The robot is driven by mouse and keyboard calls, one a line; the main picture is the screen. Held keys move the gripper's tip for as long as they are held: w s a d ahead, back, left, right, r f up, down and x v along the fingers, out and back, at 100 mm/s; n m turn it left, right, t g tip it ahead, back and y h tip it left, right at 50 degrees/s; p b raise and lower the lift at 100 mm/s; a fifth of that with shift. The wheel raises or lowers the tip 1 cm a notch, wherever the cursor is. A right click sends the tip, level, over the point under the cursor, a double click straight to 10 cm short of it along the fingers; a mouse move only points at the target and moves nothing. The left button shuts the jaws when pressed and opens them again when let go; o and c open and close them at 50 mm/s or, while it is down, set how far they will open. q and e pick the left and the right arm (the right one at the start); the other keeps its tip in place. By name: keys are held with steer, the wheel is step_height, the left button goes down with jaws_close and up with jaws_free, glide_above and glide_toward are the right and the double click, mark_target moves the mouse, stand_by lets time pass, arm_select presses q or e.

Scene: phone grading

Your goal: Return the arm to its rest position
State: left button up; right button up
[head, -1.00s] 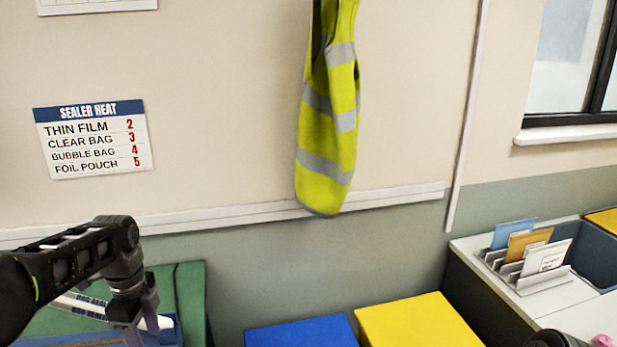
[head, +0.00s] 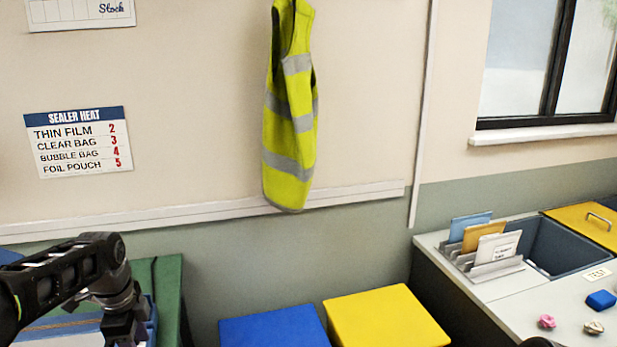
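My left arm comes in from the lower left in the head view. Its gripper (head: 124,332) points down in front of a green surface and a blue item at the lower left. The fingertips run to the bottom edge of the picture, so I cannot tell whether they are open or shut, or whether they hold anything.
A green-topped bench (head: 168,290) is at the left. A blue box (head: 272,328) and a yellow box (head: 385,315) stand by the wall. At the right, a grey worktop (head: 520,305) holds an envelope rack (head: 490,262), a sunken dark bin (head: 560,245) and small coloured lumps.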

arm_select(q)
steer(key=w+d+f+n+t+h, duration=0.1)
steer(key=w+d+f+n+t, duration=0.2)
steer(key=w+d+f+n, duration=0.3)
steer(key=s+d+f+n+h, duration=0.1)
steer(key=s+d+f+n, duration=0.1)
steer(key=d+f+n, duration=0.35)
steer(key=s+d+f+n+h, duration=0.1)
steer(key=s+d+f+n, duration=0.15)
steer(key=d+f, duration=0.55)
steer(key=s+d+f+n+g, duration=0.1)
steer(key=s+d+f, duration=0.2)
steer(key=s+f, duration=0.2)
steer(key=s+d+f+n+g, duration=0.1)
steer(key=s+d+f, duration=0.3)
steer(key=s, duration=0.8)
steer(key=s+d+f+g+h, duration=0.1)
steer(key=s+d+f, duration=0.2)
steer(key=s+f, duration=0.3)
steer(key=s, duration=0.2)
steer(key=shift+s+d+f+n, duration=0.25)
steer(key=shift+s+f+n, duration=0.1)
steer(key=shift+n, duration=0.05)
